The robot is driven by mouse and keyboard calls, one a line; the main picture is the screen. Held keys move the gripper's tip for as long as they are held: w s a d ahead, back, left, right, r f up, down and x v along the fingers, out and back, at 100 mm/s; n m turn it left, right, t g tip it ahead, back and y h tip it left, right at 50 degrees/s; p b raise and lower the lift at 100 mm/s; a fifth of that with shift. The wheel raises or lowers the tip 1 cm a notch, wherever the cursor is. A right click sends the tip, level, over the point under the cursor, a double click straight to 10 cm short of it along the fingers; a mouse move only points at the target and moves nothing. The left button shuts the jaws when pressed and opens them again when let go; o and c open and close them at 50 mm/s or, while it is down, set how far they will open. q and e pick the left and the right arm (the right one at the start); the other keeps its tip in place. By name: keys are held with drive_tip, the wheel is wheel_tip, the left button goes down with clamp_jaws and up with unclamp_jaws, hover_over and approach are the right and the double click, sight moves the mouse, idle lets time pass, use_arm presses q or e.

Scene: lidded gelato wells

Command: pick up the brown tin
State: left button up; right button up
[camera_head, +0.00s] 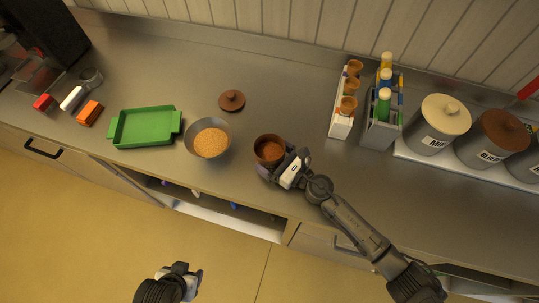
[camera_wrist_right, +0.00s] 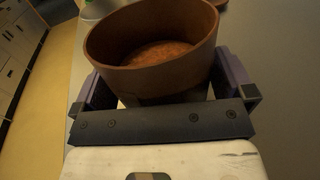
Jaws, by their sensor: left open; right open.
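The brown tin (camera_head: 269,148) stands upright and uncovered on the steel counter, with reddish-brown contents. In the right wrist view the tin (camera_wrist_right: 150,45) fills the upper middle. My right gripper (camera_head: 277,164) is at the tin's front right side. Its two open fingers flank the tin on both sides in the right wrist view (camera_wrist_right: 168,88); I cannot tell whether they touch it. My left gripper (camera_head: 184,280) is open and empty, over the floor in front of the counter, far from the tin.
A metal bowl of orange grains (camera_head: 209,139) stands left of the tin, beside a green tray (camera_head: 146,127). A brown lid (camera_head: 231,100) lies behind. A rack of brown cups (camera_head: 341,120), a bottle caddy (camera_head: 379,134) and labelled canisters (camera_head: 436,125) stand to the right. A drawer below is open.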

drive_tip(key=shift+c, duration=0.4)
drive_tip(key=c, duration=0.5)
drive_tip(key=shift+c, duration=0.2)
drive_tip(key=shift+r, duration=0.15)
